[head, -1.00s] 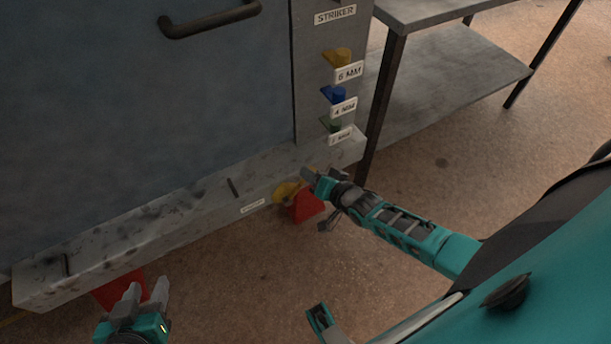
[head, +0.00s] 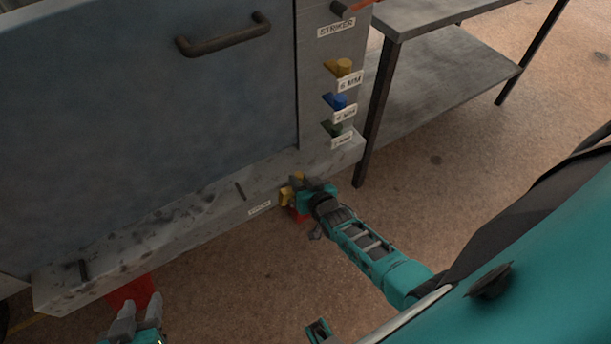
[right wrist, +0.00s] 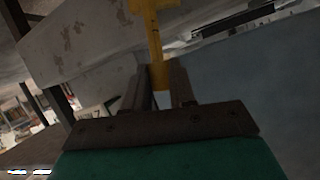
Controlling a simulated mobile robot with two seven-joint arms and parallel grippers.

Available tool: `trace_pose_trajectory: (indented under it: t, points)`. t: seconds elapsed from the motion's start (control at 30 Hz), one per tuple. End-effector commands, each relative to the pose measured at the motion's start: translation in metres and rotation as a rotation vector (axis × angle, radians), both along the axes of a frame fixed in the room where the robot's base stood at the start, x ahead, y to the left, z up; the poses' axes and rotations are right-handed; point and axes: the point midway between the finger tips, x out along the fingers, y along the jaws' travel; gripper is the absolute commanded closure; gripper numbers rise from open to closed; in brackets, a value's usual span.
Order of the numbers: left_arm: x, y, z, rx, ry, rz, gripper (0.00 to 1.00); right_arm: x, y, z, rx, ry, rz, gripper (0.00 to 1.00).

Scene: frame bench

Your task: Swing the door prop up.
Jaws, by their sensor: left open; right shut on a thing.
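The yellow door prop (head: 285,196) is at the right part of the pale lower beam, beside a small white label too blurred to read. My right gripper (head: 302,188) is shut on it and hides part of it. In the right wrist view the prop (right wrist: 154,40) is a yellow bar with a wider top, its lower end between the two fingers of the right gripper (right wrist: 159,88). My left gripper (head: 139,306) is open and empty in front of the beam at the lower left. The blue-grey door (head: 150,110) with its dark handle (head: 225,37) is above the beam.
Yellow, blue and green pegs (head: 338,101) with labels stick out of the post right of the door. Red pieces (head: 130,290) show under the beam. A grey metal table (head: 440,15) stands at the right. The floor in front is clear.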

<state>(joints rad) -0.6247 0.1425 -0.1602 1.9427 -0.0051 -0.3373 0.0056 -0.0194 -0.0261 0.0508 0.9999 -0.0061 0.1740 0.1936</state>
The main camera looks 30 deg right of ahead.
Motion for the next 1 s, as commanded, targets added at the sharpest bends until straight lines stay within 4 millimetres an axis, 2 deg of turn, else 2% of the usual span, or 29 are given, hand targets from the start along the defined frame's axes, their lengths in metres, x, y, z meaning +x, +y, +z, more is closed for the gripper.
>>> trace_pose_trajectory:
  t: [0.6, 0.63, 0.87, 1.0]
  points:
    - [-0.0020, -0.0004, 0.0001, 0.001, 0.005, -0.001, 0.57, 0.0009, 0.0045, 0.0019, -0.048, -0.006, 0.005, 1.00]
    - [-0.0021, -0.0007, 0.0000, 0.001, 0.005, -0.002, 0.57, 0.0009, 0.0046, 0.0019, -0.048, -0.006, 0.005, 0.72]
    - [-0.0023, -0.0015, -0.0002, 0.000, 0.006, -0.003, 0.57, 0.0006, 0.0047, 0.0015, -0.044, -0.004, 0.003, 0.50]
    - [-0.0022, -0.0016, -0.0001, 0.000, 0.006, -0.004, 0.57, 0.0004, 0.0045, 0.0012, -0.042, -0.004, 0.002, 0.49]
